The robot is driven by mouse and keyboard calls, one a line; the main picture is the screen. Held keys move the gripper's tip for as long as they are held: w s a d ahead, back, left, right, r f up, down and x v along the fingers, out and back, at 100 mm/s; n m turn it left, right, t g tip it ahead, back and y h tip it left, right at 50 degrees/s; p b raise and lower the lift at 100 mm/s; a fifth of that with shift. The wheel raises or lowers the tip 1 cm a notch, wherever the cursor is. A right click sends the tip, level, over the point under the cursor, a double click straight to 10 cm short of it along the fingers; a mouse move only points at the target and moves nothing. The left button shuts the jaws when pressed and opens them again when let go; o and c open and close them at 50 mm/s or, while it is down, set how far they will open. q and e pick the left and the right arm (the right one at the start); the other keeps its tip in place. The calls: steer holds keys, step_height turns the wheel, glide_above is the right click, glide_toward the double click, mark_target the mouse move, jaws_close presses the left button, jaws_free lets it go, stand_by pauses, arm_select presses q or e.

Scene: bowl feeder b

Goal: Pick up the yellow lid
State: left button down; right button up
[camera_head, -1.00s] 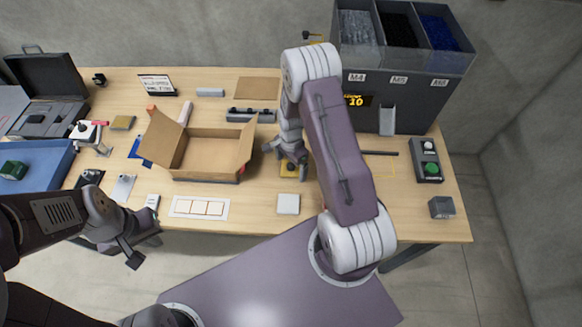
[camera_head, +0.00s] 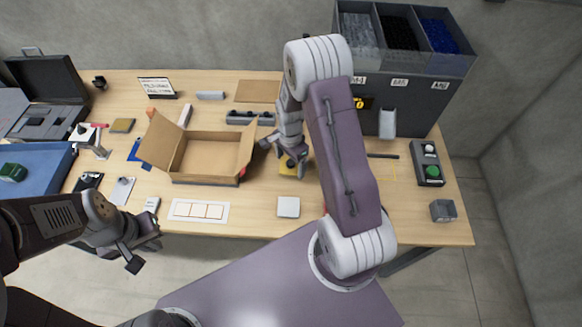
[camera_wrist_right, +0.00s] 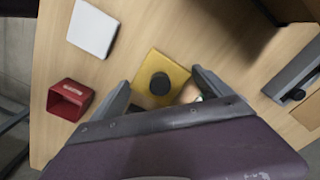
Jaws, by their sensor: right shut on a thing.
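The yellow lid (camera_wrist_right: 176,72) is a flat square plate with a round black knob, seen in the right wrist view between the fingers of my right gripper (camera_wrist_right: 160,88). The right gripper is shut on it, one finger on either side. In the head view the lid (camera_head: 285,171) shows partly under my right gripper (camera_head: 285,160), just right of the open cardboard box. I cannot tell whether it touches the table. My left gripper (camera_head: 142,256) is open and empty in front of the table's near left edge.
The cardboard box (camera_head: 207,178) stands open to the left. A white square piece (camera_head: 288,207) lies in front of the lid. A red box (camera_wrist_right: 68,100) sits near the edge in the wrist view. A grey bin feeder (camera_head: 408,110) and button box (camera_head: 427,164) stand right.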

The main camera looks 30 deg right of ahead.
steer(key=s+a+r, duration=0.6)
steer(key=s+a, duration=0.1)
steer(key=s, duration=0.1)
steer(key=shift+s+r+b, duration=0.15)
steer(key=shift+s+b, duration=0.15)
steer(key=shift+b, duration=0.1)
